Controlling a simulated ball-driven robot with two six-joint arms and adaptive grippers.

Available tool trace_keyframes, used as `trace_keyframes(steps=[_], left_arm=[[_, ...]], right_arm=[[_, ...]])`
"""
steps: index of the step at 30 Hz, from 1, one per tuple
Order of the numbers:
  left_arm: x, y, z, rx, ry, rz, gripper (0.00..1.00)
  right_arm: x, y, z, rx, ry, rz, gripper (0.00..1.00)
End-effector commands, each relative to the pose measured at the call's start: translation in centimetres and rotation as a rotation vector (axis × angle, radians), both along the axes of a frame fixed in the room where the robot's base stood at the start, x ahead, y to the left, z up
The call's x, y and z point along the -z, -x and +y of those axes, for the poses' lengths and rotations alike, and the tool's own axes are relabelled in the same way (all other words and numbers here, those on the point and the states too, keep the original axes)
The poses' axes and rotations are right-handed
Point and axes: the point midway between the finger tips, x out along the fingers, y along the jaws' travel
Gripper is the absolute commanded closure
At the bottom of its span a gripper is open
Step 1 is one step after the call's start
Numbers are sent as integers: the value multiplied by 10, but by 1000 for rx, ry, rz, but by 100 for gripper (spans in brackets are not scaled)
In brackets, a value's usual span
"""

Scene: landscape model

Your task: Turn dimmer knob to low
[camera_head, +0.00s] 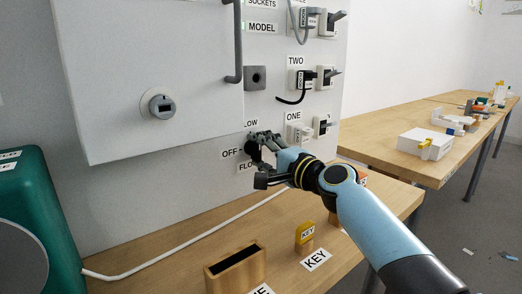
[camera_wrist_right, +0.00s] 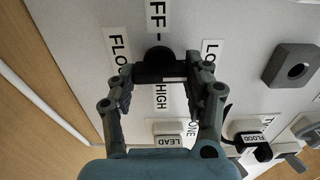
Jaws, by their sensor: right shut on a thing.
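The dimmer knob (camera_head: 252,150) is a dark round knob on the pale panel, with labels OFF, LOW and a partly covered FLOOD around it. In the right wrist view the knob (camera_wrist_right: 157,66) sits between my fingertips, with OFF above, LOW to the right, FLOOD to the left and HIGH below. My right gripper (camera_head: 262,147) reaches in from the lower right and is shut on the knob; its fingers (camera_wrist_right: 163,80) lie on both sides of it. The fingers hide part of the knob, and its pointer setting cannot be told. My left gripper is not in view.
Plugs and sockets labelled ONE (camera_head: 294,116) and TWO (camera_head: 298,61) are right of the knob. A grey square block (camera_head: 255,77) sits above it. Below, a wooden box (camera_head: 236,268) and a KEY block (camera_head: 305,234) stand on the bench, with a white cable (camera_head: 185,247).

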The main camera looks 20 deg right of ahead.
Motion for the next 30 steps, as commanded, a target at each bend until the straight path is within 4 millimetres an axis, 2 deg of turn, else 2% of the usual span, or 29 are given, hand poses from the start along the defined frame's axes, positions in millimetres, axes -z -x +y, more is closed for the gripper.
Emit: trace_keyframes(steps=[12,13,18,26,30], left_arm=[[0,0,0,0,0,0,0],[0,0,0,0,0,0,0],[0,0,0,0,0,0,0],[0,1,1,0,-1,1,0],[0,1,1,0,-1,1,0]], right_arm=[[0,0,-1,3,-5,1,82],[0,0,-1,3,-4,0,46],[0,0,-1,2,-4,0,25],[0,1,-1,1,-5,2,25],[1,13,-5,1,-2,2,25]])
